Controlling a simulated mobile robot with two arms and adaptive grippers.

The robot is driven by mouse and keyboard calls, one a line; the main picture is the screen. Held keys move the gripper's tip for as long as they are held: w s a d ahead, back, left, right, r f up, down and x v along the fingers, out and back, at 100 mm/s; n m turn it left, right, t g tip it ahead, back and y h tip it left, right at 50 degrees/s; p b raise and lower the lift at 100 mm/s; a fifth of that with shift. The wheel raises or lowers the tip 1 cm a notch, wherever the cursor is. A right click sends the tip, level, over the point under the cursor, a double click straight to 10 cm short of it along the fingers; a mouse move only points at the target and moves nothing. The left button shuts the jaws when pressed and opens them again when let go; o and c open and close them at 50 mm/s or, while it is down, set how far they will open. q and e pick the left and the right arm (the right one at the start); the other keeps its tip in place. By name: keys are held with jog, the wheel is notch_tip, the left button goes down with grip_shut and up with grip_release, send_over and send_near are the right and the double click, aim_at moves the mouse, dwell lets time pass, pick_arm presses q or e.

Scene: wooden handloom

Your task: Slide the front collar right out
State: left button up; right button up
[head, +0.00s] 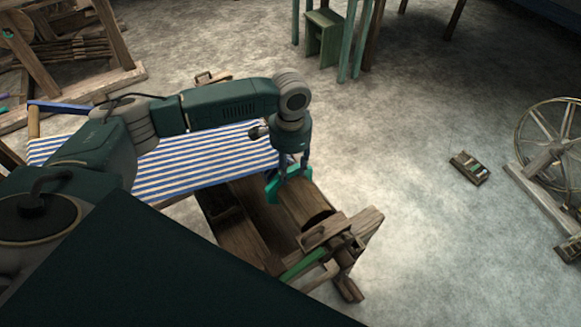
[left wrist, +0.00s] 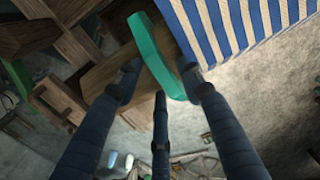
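The front collar is a teal ring (head: 272,187) around the round wooden beam (head: 303,203) at the loom's near right end, beside the striped cloth. In the left wrist view the collar (left wrist: 158,55) shows as a tilted teal band next to the cloth. My left gripper (head: 292,174) is over the beam at the collar, pointing down. In the left wrist view its fingers (left wrist: 158,75) are spread with the collar band between them, and a gap shows on the left finger's side. Whether a finger touches the collar is unclear. My right gripper is out of view.
Blue-and-white striped cloth (head: 200,163) lies left of the collar. A wooden end frame (head: 345,240) with a green bar (head: 303,262) stands at the beam's right end. Open floor lies to the right, with a small box (head: 469,168) and a spinning wheel (head: 550,150) farther off.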

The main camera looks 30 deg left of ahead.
aim_at(308, 199)
pick_arm(q)
grip_shut()
jog(key=shift+s+d+r+p, duration=0.15)
jog(key=shift+d+p, duration=0.15)
jog(key=shift+p, duration=0.1)
jog(key=s+d+p, duration=0.1)
jog(key=d, duration=0.1)
jog(key=s+d+p, duration=0.1)
jog(key=d+p, duration=0.1)
jog(key=s+d+p, duration=0.2)
jog(key=shift+d, duration=0.4)
jog(key=shift+o, duration=1.6)
grip_release()
jog(key=shift+d, duration=0.15)
jog(key=shift+s, duration=0.1)
